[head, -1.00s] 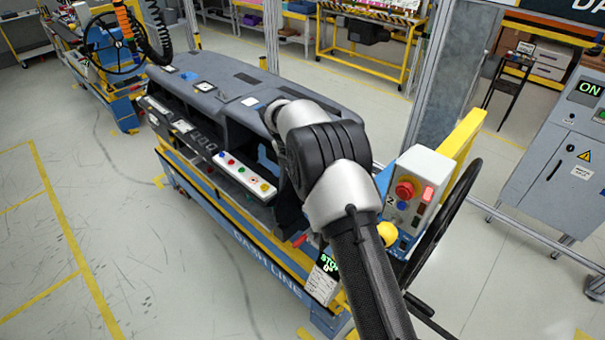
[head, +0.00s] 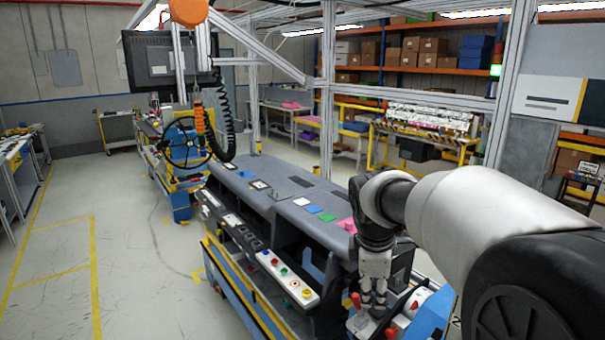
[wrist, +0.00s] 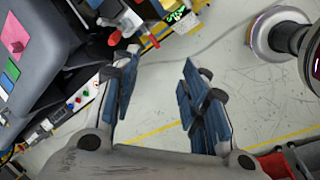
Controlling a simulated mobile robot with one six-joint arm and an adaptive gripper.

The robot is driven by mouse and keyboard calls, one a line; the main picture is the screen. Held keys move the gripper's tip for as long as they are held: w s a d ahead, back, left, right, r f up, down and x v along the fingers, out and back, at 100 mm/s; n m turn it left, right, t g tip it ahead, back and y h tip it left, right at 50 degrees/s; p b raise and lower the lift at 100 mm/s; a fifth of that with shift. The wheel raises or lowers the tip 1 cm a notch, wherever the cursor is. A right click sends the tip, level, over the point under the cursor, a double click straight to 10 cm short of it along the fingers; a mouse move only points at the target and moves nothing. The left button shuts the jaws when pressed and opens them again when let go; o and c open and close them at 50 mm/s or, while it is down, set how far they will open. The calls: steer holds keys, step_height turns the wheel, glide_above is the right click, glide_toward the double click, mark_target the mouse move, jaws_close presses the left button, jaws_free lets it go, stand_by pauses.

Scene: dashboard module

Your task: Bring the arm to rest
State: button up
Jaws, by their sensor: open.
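My gripper (head: 372,308) points down beside the near right end of the dashboard module (head: 288,185) in the head view. My grey arm reaches in from the right edge. In the wrist view my gripper (wrist: 160,75) has its two blue-padded fingers spread apart, with only floor and a yellow line between them. The module (wrist: 38,60) lies to the left of the fingers there. A red-handled lever (wrist: 122,36) shows above the left finger; I cannot tell its exact distance from the finger. In the head view the gripper partly covers the module's end.
Blue (head: 313,209), green (head: 327,217) and pink (head: 347,225) pads lie on the module's top. A button strip (head: 288,279) runs along its front. A steering wheel (head: 186,143) and hanging coiled cable (head: 222,110) stand farther back. Open floor (head: 120,270) lies to the left.

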steer(key=s+f+m+b, duration=0.3)
steer(key=s+m, duration=0.2)
steer(key=s, duration=0.4)
steer(key=s+f+m+t+y+b, duration=0.1)
steer(key=s+f+m+b, duration=0.2)
steer(key=s, duration=0.7)
steer(key=s+f+m+b, duration=0.3)
steer(key=s+f+m, duration=0.2)
steer(key=s, duration=0.5)
steer(key=shift+a+m+y, duration=0.3)
steer(key=shift+m, duration=0.7)
